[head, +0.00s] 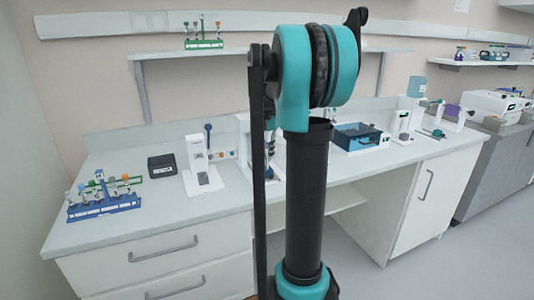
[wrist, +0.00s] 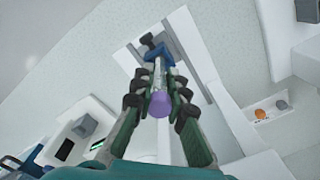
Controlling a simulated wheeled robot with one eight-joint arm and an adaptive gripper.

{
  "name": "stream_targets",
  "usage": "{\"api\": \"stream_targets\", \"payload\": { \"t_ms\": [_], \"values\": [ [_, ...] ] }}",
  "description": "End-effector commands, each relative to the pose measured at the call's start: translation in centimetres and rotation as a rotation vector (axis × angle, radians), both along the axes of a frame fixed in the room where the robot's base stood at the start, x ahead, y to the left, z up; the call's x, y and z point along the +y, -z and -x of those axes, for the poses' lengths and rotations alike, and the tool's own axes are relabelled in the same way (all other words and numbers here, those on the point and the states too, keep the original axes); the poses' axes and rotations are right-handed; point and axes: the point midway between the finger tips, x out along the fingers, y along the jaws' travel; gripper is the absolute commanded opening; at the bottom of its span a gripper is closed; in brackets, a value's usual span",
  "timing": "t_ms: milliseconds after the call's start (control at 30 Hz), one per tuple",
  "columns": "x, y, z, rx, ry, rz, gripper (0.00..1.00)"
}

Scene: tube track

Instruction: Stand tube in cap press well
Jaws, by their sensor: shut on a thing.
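My gripper (wrist: 159,82) is shut on a clear tube (wrist: 158,72) with a purple cap (wrist: 160,104). The fingers lie on both sides of the tube, and the cap faces the wrist camera. Beyond the tube's far end is a blue part with a dark knob (wrist: 147,39), over a white stand (wrist: 185,50) that looks like the cap press. The well and the tube's lower end are hidden, so I cannot tell whether the tube is in the well. In the head view the white stand (head: 243,135) is partly behind my arm, which hides most of my gripper.
A white tray holds orange and grey caps (wrist: 270,108). Another white stand with a blue lever (head: 201,168) is to the left, beside a dark box (head: 161,166). A blue rack (head: 103,207) of tubes is at far left. A dark blue bin (head: 357,135) stands right of my arm.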

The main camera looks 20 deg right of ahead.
Motion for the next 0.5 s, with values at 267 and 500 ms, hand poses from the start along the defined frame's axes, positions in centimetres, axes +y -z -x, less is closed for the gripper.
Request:
{"api": "stream_targets", "payload": {
  "t_ms": [267, 500],
  "values": [
    [0.0, 0.22, -0.01, 0.0, 0.0, 0.0, 0.0],
    [0.0, 0.87, -0.02, 0.0, 0.0, 0.0, 0.0]
  ]
}}
